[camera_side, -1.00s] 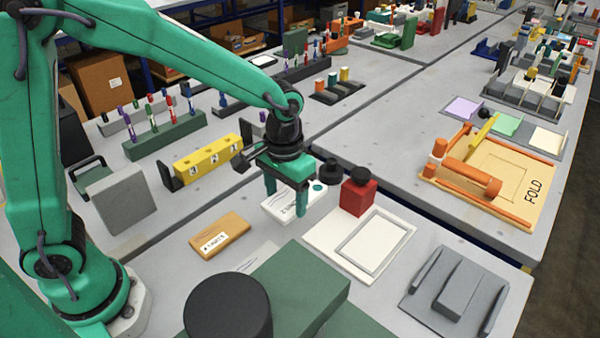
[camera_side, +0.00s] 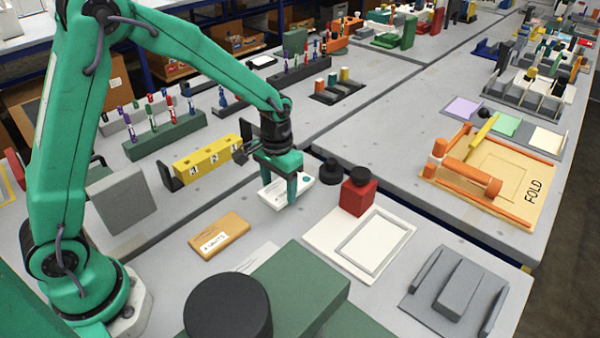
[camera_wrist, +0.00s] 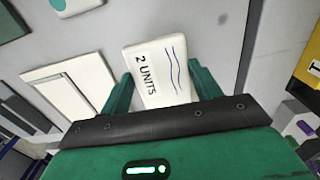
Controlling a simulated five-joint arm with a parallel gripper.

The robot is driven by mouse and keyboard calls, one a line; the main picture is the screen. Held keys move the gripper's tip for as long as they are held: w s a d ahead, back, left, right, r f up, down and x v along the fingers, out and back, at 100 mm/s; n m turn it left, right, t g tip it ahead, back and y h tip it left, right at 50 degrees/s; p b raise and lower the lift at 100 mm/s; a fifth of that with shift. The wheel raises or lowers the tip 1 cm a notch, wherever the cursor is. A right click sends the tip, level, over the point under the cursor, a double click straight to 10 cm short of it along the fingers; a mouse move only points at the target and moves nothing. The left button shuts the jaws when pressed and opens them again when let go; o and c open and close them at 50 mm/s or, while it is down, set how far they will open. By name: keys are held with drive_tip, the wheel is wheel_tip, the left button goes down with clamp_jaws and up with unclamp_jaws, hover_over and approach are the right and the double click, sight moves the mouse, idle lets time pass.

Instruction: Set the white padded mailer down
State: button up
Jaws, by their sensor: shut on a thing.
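The white padded mailer (camera_side: 276,192) is between the two green fingers of my gripper (camera_side: 283,192) in the side view, and my gripper is shut on it. In the wrist view the mailer (camera_wrist: 158,72) lies between the fingertips (camera_wrist: 162,82), with "2 UNITS" and wavy blue lines on its face. In the side view it is close to the grey table, left of the red block with a black knob. I cannot tell whether it touches the table. The fingers hide part of it.
A tan mailer (camera_side: 219,236) lies to the front left. A red stamp-like block (camera_side: 358,194) and a white board with a grey frame (camera_side: 318,232) are to the right. A yellow numbered block (camera_side: 206,163) stands to the left. A green block (camera_side: 300,283) is in front.

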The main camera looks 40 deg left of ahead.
sight(279, 195)
drive_tip(key=shift+w+a+f, duration=0.5)
drive_tip(key=shift+a, duration=0.2)
drive_tip(key=shift+f, duration=2)
drive_tip(key=shift+f, duration=0.1)
drive_tip(key=o, duration=0.8)
drive_tip(key=shift+o, duration=0.4)
wheel_tip(279, 195, up, 12)
drive_tip(key=shift+f, duration=0.2)
drive_tip(key=shift+r, duration=0.35)
